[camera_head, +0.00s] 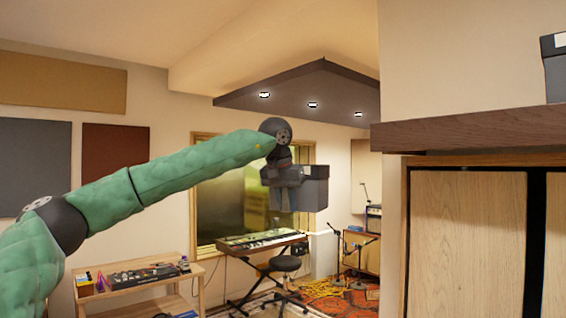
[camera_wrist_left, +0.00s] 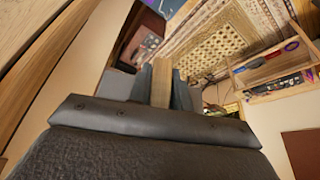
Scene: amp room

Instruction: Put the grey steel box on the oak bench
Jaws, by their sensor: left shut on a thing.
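My left gripper (camera_head: 284,190) reaches out ahead of me, in mid-air, and is shut on a grey box (camera_head: 314,190) with a line like a lid seam near its top. The gripper covers part of the box's left side. In the left wrist view, the fingers (camera_wrist_left: 162,90) point away, with a pale wooden strip showing between them and grey box surfaces (camera_wrist_left: 118,86) beside them. A light wooden bench (camera_head: 140,306) stands low at the left, well below the gripper, with gear on top. It also shows in the left wrist view (camera_wrist_left: 284,92). My right gripper is not visible.
A mixer-like device (camera_head: 145,275) and small items take up much of the bench top. A keyboard (camera_head: 260,240) and a black stool (camera_head: 285,264) stand beyond. A dark wood shelf (camera_head: 470,130) with another dark box (camera_head: 556,75) juts out at the right.

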